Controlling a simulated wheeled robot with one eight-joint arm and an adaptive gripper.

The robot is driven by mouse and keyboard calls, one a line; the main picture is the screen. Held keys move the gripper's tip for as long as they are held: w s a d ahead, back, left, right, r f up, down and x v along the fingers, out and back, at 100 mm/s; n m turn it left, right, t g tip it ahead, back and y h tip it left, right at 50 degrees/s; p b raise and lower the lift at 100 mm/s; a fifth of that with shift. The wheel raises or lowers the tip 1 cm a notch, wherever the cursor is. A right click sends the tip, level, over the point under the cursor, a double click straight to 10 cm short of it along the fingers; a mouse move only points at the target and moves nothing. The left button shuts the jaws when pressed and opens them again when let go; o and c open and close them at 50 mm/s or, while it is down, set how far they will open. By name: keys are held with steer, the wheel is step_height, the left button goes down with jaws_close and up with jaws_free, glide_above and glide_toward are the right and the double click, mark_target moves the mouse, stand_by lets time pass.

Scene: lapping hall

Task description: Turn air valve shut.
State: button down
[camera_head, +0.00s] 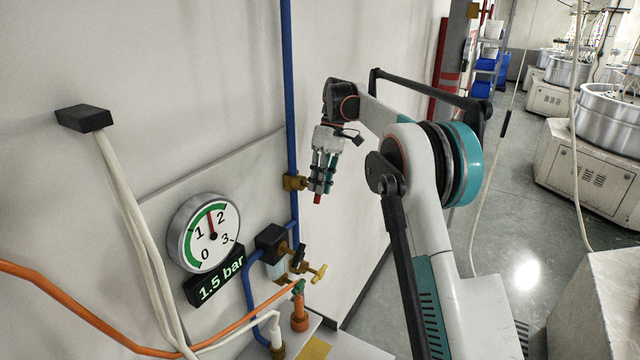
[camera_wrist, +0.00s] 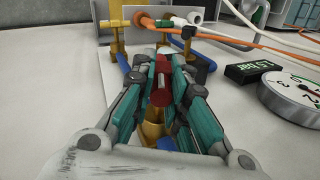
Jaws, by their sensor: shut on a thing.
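The air valve has a brass body (camera_head: 293,183) on the vertical blue pipe (camera_head: 288,100) and a red handle (camera_head: 317,199). My gripper (camera_head: 320,182) is beside the pipe, its fingers closed around the red handle, whose end sticks out below the fingertips. In the wrist view, the red handle (camera_wrist: 161,84) lies between the two fingers of my gripper (camera_wrist: 168,72), and a brass part (camera_wrist: 153,130) shows below it. The fingers hide much of the handle. The round gauge (camera_head: 204,232) has its red needle between 1 and 2, and the display (camera_head: 215,279) reads 1.5 bar.
A black regulator (camera_head: 271,242) and yellow taps (camera_head: 318,272) stand below the valve. An orange hose (camera_head: 60,297) and white cables (camera_head: 135,230) run at lower left. The floor (camera_head: 505,205) right of my arm is open, with large machines (camera_head: 590,165) beyond.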

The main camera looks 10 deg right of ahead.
steer(key=shift+w+g+y, duration=0.1)
steer(key=shift+g+y, duration=0.4)
steer(key=c, duration=1.5)
jaws_free()
steer(key=shift+c, duration=0.2)
steer(key=shift+w+f, duration=0.1)
step_height(320, 180, up, 10)
